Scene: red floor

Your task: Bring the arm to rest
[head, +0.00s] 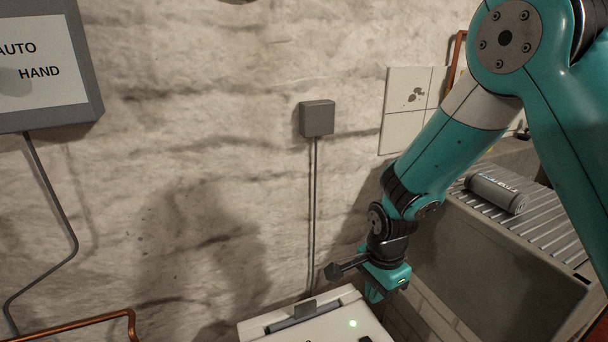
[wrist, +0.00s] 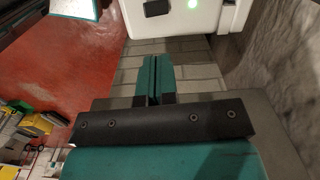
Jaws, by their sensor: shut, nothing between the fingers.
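My teal arm comes in from the upper right in the head view and hangs down in front of the stone wall. My gripper (head: 376,294) is at its lower end, just above and right of a white box-shaped unit (head: 300,318) with a green light. In the wrist view the two teal fingers of my gripper (wrist: 155,62) lie together with nothing between them. The white unit (wrist: 205,18) also shows there, beyond the fingertips and apart from them.
A sink (head: 490,265) with a ribbed drainer stands at the right, a grey cylinder (head: 496,193) lying on the drainer. A grey wall box (head: 317,118) has a cable running down. An AUTO/HAND panel (head: 45,100) hangs at left. Red floor (wrist: 70,75) is open at left in the wrist view.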

